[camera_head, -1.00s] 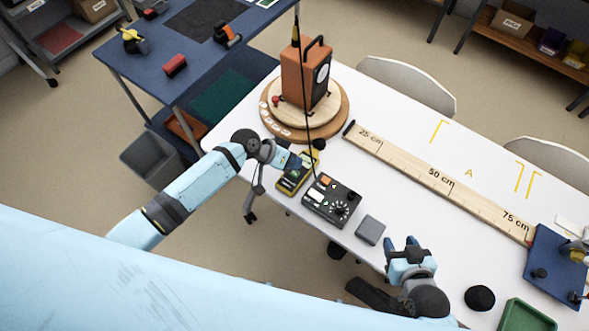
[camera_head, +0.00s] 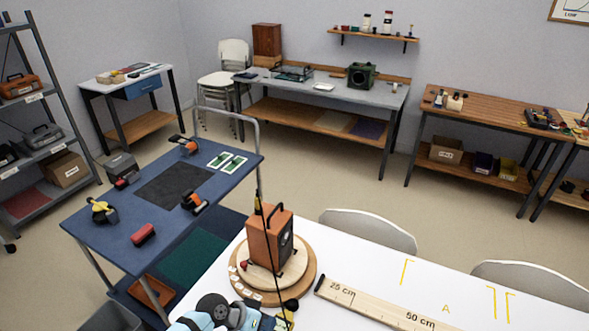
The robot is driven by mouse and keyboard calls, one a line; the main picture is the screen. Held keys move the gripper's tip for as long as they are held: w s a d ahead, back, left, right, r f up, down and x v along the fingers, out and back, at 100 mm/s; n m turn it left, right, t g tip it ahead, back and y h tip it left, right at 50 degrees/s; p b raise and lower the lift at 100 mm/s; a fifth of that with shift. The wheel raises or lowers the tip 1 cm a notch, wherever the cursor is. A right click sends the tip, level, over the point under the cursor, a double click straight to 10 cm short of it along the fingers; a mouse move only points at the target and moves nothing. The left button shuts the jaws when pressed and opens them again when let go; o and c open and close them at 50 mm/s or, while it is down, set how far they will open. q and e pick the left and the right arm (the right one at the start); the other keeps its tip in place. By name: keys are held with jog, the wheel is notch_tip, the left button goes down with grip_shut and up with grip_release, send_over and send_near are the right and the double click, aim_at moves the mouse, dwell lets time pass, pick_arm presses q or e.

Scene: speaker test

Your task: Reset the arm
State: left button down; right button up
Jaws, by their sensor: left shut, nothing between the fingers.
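My left arm shows only at the bottom edge, with a light blue link and a dark round joint. My left gripper (camera_head: 264,322) is at the end of it, shut and empty, partly cut off by the frame edge. It is over the white table, just in front of the round wooden turntable, beside a yellow-edged device (camera_head: 285,318) that is mostly hidden. An orange-brown speaker box (camera_head: 270,238) with a black handle stands upright on the turntable (camera_head: 308,285). My right arm and gripper are out of view.
A wooden ruler (camera_head: 365,308) lies on the white table (camera_head: 440,283), right of the turntable. Two chairs (camera_head: 370,228) stand behind it. A blue cart (camera_head: 165,230) with tools is at left. Open floor (camera_head: 340,180) separates these from the back benches.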

pick_arm(q)
jog(key=s+a+r+n+t+y, duration=0.1)
jog(key=s+a+t, duration=0.3)
jog(key=s, duration=0.5)
jog(key=s+a+r+n+t+y, duration=0.1)
jog(key=s+a+t+y, duration=0.3)
jog(key=s, duration=0.4)
jog(key=shift+s+a+y, duration=0.3)
jog(key=shift+s+a, duration=0.05)
jog(key=shift+a, duration=0.35)
